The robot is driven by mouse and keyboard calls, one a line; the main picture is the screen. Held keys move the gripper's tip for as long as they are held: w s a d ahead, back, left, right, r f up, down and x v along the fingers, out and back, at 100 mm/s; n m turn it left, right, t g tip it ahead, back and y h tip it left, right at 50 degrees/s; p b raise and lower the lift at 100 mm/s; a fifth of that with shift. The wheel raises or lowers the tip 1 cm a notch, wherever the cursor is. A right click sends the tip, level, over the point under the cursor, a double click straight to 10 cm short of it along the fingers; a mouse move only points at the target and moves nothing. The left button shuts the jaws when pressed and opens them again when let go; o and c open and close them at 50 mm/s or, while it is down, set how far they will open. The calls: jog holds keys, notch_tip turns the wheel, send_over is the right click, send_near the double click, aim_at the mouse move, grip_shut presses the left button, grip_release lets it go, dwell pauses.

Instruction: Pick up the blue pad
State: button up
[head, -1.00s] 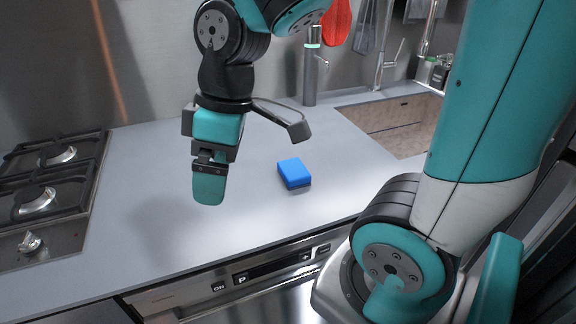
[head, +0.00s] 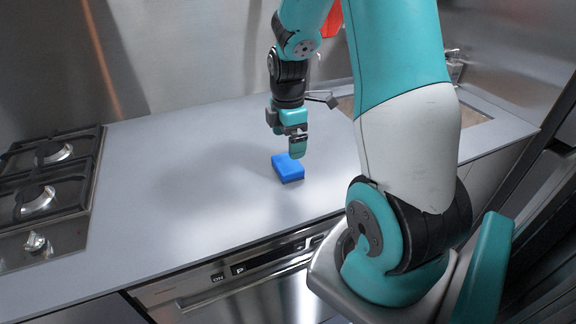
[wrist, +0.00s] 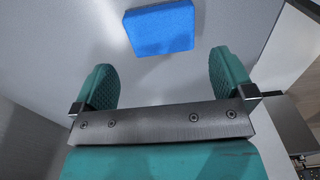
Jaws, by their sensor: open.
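The blue pad (head: 288,168) is a small blue block lying flat on the grey countertop (head: 170,190), near its front edge. My gripper (head: 297,150) is above the countertop, just over and behind the pad in the head view. In the wrist view my gripper (wrist: 168,80) is open and empty, its two green fingers apart. I see no contact between the fingers and the pad.
A gas hob (head: 45,190) stands at the left of the countertop. A sink (head: 470,115) is at the back right, partly behind my arm. An oven or dishwasher front (head: 240,285) is below the counter edge. The counter around the pad is clear.

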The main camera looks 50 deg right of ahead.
aim_at(288, 162)
notch_tip(288, 162, down, 8)
jog(key=shift+a+r+p, duration=0.1)
jog(key=shift+p, duration=0.45)
jog(key=c, duration=0.6)
